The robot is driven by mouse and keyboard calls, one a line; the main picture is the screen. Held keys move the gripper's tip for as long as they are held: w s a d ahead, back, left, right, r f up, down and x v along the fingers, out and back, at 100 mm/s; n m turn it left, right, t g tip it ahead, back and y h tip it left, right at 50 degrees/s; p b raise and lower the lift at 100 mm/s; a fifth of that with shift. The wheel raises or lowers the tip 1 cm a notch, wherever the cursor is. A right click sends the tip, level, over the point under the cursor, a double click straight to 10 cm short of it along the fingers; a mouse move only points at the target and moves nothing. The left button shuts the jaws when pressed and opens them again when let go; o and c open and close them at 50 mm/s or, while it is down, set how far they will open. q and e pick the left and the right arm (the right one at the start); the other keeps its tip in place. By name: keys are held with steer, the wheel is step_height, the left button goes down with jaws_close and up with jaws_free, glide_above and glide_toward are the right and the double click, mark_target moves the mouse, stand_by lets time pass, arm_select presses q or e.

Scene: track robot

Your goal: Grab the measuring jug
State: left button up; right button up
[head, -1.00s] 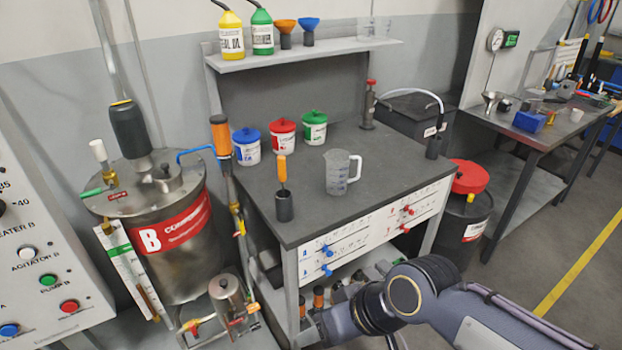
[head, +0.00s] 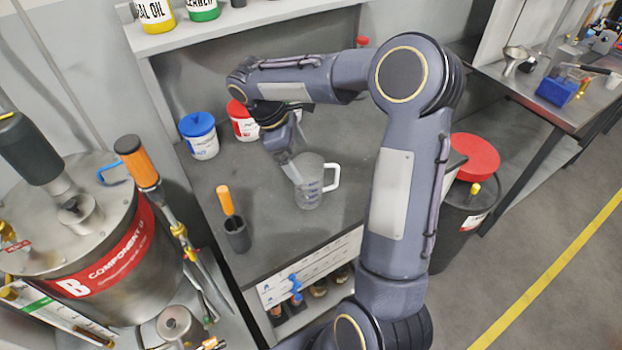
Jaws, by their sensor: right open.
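The measuring jug (head: 309,186) is a clear, see-through jug with blue markings and a white handle on its right side. It stands upright on the dark grey workbench (head: 262,225). My right gripper (head: 293,176) reaches down from above and behind, with its fingers at the jug's left rim. It is open. I cannot tell whether a finger is inside the jug or only in front of or behind its wall. My left gripper is not in view.
A blue-lidded tub (head: 199,137) and a red-lidded tub (head: 242,122) stand behind the jug. An orange-handled tool in a dark holder (head: 236,235) stands to the left. A large metal tank (head: 100,255) is further left.

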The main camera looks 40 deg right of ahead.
mark_target(313, 172)
steer(key=shift+s+d+f, duration=0.15)
steer(key=shift+f, duration=0.25)
steer(key=x, duration=0.3)
steer(key=d+p+x, duration=0.1)
steer(key=x, duration=0.2)
steer(key=shift+d, duration=0.1)
steer(key=shift+s+f, duration=0.1)
steer(key=shift+f, duration=0.1)
steer(key=c, duration=1.1)
